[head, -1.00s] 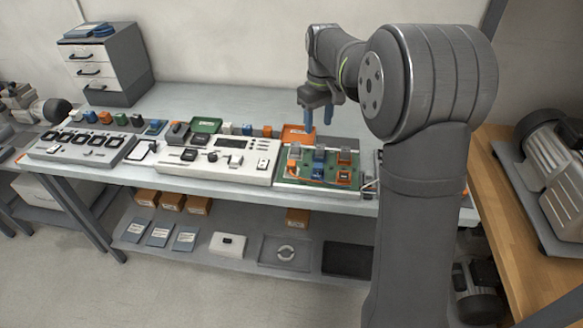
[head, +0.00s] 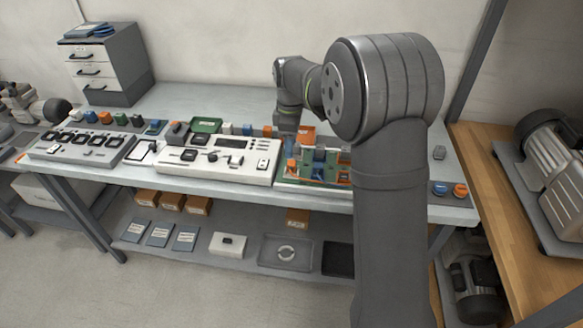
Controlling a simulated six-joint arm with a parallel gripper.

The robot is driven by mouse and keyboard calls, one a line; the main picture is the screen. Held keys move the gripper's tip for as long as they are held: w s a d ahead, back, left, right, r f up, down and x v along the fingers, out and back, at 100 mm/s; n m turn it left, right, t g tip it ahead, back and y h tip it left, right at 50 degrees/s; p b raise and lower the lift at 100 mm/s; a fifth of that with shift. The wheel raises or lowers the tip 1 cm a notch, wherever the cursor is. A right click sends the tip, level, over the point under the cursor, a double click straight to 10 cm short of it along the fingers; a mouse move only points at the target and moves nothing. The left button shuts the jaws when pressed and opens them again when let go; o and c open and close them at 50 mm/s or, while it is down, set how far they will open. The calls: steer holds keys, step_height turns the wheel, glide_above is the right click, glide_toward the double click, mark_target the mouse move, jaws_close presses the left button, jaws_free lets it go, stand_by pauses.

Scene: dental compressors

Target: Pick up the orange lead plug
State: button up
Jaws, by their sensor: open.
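Several small orange things show, and I cannot tell for certain which is the lead plug. One orange piece (head: 291,168) stands upright at the left edge of the green board (head: 283,183). Another orange, rounded piece (head: 460,190) lies at the right end of the bench beside a similar blue piece (head: 440,188). My gripper (head: 289,150) points down just above the upright orange piece at the board's left edge. It is open and appears empty. Its fingertips are small and dark here, so whether they touch that piece is unclear.
A white control panel (head: 215,163) lies left of the board. Grey and blue parts stand on the board. My arm hides part of the bench right of the board.

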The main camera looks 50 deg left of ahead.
mark_target(291, 162)
steer(key=f, duration=0.8)
steer(key=shift+w+a, duration=0.3)
steer(key=c, duration=1.1)
steer(key=shift+o, duration=0.2)
steer(key=shift+r, duration=0.15)
